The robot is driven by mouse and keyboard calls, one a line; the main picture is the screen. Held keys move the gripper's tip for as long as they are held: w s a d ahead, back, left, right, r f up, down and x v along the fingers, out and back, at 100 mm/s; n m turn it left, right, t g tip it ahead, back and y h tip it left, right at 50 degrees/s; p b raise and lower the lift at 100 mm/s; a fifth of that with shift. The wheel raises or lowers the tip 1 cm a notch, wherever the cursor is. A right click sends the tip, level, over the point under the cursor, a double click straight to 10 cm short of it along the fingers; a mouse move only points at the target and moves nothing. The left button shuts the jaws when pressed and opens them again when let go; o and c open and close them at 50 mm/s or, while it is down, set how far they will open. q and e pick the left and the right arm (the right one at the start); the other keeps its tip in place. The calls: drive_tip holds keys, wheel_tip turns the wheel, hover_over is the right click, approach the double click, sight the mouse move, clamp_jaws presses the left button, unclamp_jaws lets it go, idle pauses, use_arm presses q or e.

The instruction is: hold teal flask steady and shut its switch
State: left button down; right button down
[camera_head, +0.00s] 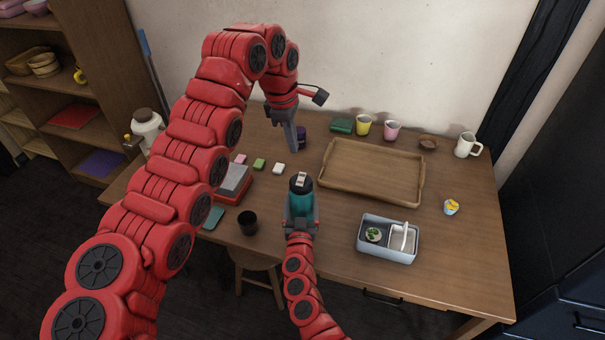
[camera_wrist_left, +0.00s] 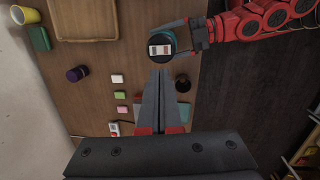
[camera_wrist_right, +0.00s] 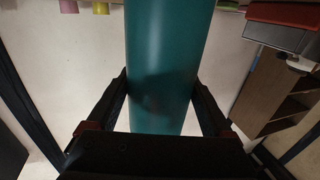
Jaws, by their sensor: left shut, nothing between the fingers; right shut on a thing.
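The teal flask (camera_head: 300,199) stands upright near the front of the table, with a black top that carries a small pale switch (camera_head: 301,179). In the left wrist view the switch (camera_wrist_left: 160,49) shows from above as a white and reddish-brown piece on the dark lid. My right gripper (camera_head: 301,222) is shut around the flask's body; in the right wrist view its fingers press both sides of the teal flask (camera_wrist_right: 168,65). My left gripper (camera_head: 295,150) is shut and empty, pointing down behind the flask and apart from it. Its closed fingertips (camera_wrist_left: 161,73) appear just below the lid in its own view.
A wooden tray (camera_head: 373,201) lies right of the flask, with a lunch box (camera_head: 388,256) in front. A black cup (camera_head: 247,222) and a red-based device (camera_head: 232,195) stand left. Small blocks (camera_head: 260,164) and a purple jar (camera_head: 301,135) lie behind.

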sight(303, 175)
use_arm(q)
drive_tip(key=d+r, duration=0.1)
drive_tip(key=d+r+y, duration=0.1)
drive_tip(key=r, duration=0.1)
drive_tip(key=shift+r, duration=0.2)
drive_tip(key=f, duration=0.4)
drive_tip(key=w+f, duration=0.1)
drive_tip(key=f, duration=0.8)
drive_tip(key=shift+w+d+f, duration=0.1)
drive_tip(key=shift+w+f, duration=0.2)
drive_tip(key=shift+f, duration=0.2)
